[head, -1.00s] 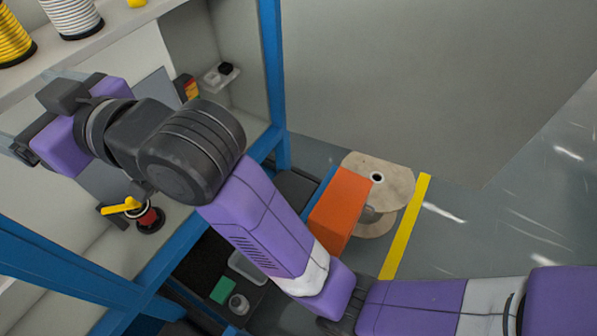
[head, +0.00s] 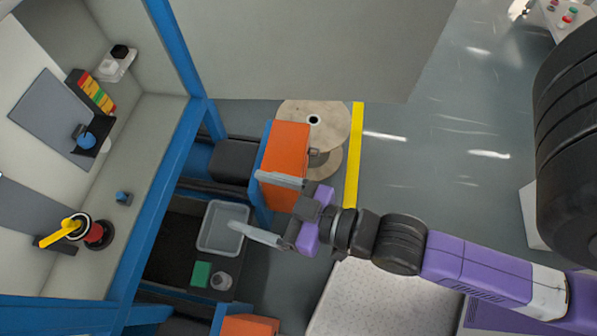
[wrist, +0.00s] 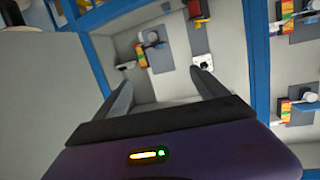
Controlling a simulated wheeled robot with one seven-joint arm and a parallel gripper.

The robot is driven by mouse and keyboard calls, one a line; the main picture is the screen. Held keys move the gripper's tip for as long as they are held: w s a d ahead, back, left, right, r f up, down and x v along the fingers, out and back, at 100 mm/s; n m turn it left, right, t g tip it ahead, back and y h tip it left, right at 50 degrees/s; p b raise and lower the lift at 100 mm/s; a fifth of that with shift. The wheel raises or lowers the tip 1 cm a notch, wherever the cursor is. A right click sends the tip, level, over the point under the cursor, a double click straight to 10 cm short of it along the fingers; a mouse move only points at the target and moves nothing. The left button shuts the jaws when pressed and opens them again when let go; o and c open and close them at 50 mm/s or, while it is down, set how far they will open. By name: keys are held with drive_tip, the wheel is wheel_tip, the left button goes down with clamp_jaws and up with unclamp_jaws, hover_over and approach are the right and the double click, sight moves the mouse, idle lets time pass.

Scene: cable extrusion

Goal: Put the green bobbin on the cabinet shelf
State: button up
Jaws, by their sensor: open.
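My gripper (head: 244,200) is open and empty, its two grey fingers pointing left toward the blue-framed cabinet (head: 180,150). It hangs in front of the cabinet, over the orange box and grey tray as seen from the head. In the wrist view my gripper (wrist: 160,78) has nothing between its fingers and faces the cabinet's inside. I cannot surely make out the green bobbin; a small green item (head: 573,11) stands on a light surface at the far top right, too small to tell. The upper cabinet shelf is not clearly in view.
A grey tray (head: 222,240) and a green block (head: 201,273) sit low inside the frame. A perforated light surface (head: 375,300) lies below my arm.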

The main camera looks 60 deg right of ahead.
drive_tip(key=s+d+r+h, duration=0.1)
drive_tip(key=s+d, duration=0.1)
drive_tip(key=s, duration=1)
drive_tip(key=shift+s+d+r+m+g, duration=0.2)
drive_tip(key=shift+s+d+m+g, duration=0.1)
drive_tip(key=shift+d+g, duration=0.1)
drive_tip(key=shift+w+f, duration=0.1)
wheel_tip(320, 180, down, 3)
drive_tip(key=b, duration=0.3)
